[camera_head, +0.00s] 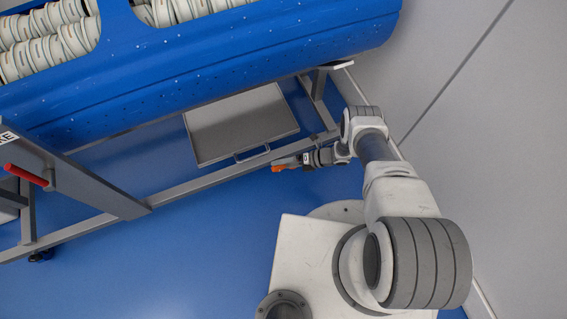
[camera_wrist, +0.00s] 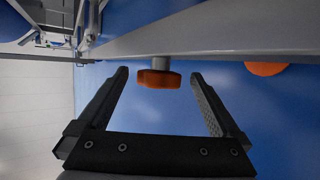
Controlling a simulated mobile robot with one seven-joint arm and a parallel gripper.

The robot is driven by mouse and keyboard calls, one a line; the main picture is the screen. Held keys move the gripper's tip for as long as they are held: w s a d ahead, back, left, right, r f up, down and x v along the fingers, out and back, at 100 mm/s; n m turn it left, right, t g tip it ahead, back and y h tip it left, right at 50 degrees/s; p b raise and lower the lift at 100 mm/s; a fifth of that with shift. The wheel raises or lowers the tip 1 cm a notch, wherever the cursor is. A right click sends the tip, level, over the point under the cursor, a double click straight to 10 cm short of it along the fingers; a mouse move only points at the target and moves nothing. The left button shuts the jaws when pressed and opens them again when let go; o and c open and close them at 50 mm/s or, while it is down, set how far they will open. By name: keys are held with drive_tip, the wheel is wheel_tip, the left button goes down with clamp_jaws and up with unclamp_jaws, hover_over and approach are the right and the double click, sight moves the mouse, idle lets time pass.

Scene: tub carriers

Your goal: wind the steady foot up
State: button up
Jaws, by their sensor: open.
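An orange knob (camera_wrist: 160,79) on a short grey stem shows in the wrist view, against the grey lower rail of the carrier frame. A second orange round piece (camera_wrist: 266,68) shows to its right, partly hidden by the rail, against the blue floor; I cannot tell whether it is the steady foot's pad. My gripper (camera_wrist: 159,74) is open and empty, with the knob between and just beyond its fingertips, apparently not touched. In the head view my gripper (camera_head: 304,160) is beside the lower rail, with an orange part (camera_head: 284,168) at its tip.
The blue tub (camera_head: 230,70) holding several white ringed pieces is above the frame. A grey tray (camera_head: 240,124) hangs below it. A red lever (camera_head: 26,175) is on the frame at left. The grey wall (camera_head: 500,130) stands close on the right. Blue floor (camera_head: 180,260) is clear in front.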

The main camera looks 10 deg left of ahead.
drive_tip(key=p+v, duration=0.4)
drive_tip(key=v, duration=1.3)
drive_tip(key=shift+w+a, duration=0.1)
drive_tip(key=shift+a, duration=0.1)
